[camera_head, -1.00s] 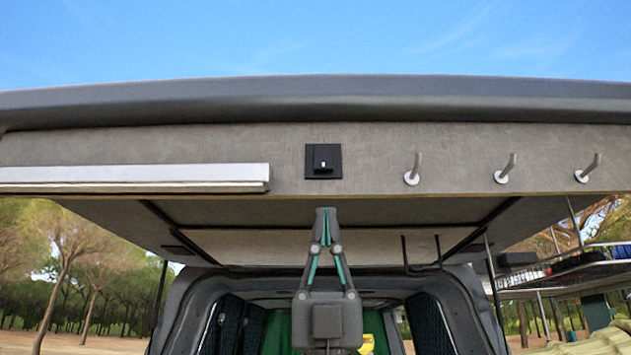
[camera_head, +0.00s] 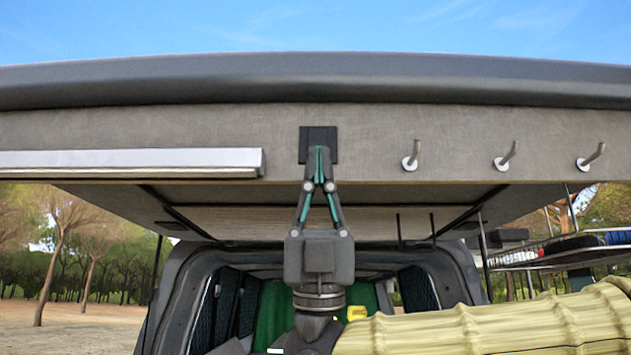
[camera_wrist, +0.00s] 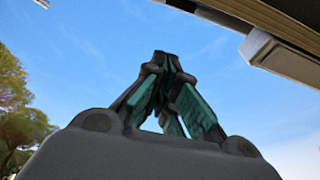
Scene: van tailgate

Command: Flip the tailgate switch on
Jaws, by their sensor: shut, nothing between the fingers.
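The tailgate switch is a small black square plate (camera_head: 306,142) on the grey panel under the raised tailgate's edge, at the upper middle of the head view. My gripper (camera_head: 319,150) points up in front of it, its fingertips overlapping the plate. They hide the plate's middle and the switch lever, so its position cannot be seen. I cannot tell whether the tips touch it. The fingers are shut with nothing between them. In the wrist view my gripper (camera_wrist: 166,58) is seen against the sky, and the switch does not show.
A long white bar (camera_head: 130,162) runs along the panel left of the switch. Several pegs (camera_head: 411,156) stick out to its right. A ribbed pale-yellow roll (camera_head: 490,325) lies at the lower right. The panel (camera_head: 230,130) around the switch is bare.

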